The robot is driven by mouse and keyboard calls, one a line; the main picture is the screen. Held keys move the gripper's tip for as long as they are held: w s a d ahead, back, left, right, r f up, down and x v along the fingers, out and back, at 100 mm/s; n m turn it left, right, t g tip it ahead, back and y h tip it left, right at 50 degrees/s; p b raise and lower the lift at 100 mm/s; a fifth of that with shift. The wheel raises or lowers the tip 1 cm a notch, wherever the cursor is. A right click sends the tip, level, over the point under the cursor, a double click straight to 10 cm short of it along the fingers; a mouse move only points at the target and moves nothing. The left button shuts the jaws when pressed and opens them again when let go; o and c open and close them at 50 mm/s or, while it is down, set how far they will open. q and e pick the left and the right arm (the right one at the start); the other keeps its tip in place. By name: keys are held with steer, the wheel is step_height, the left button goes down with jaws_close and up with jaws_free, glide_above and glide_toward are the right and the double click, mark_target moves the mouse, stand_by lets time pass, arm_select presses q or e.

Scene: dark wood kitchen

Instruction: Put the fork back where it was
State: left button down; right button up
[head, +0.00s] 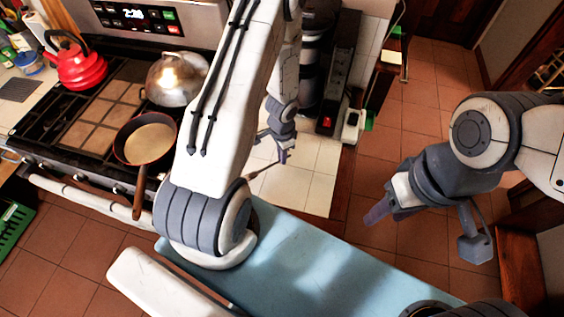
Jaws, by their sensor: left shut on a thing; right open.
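My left gripper (280,146) is over the white tiled counter, beyond my large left arm link. It is shut on a thin, dark utensil that looks like the fork (261,171). The fork slants down to the left, above or against the tiles. I cannot tell whether its tip touches them, and its far end is hidden at the jaws. My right gripper (382,208) hangs over the brown floor at the right, open and apart from the counter.
A stove with a red kettle (78,68), a metal dome lid (176,79) and a frying pan (147,140) is at the left.

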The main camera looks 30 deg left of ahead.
mark_target(282, 167)
arm_select(q)
steer(key=shift+f+b, duration=1.1)
steer(key=shift+f, duration=0.45)
steer(key=shift+f, duration=0.2)
steer(key=c, duration=1)
jaws_free()
steer(key=shift+r, duration=0.1)
steer(key=shift+r, duration=0.1)
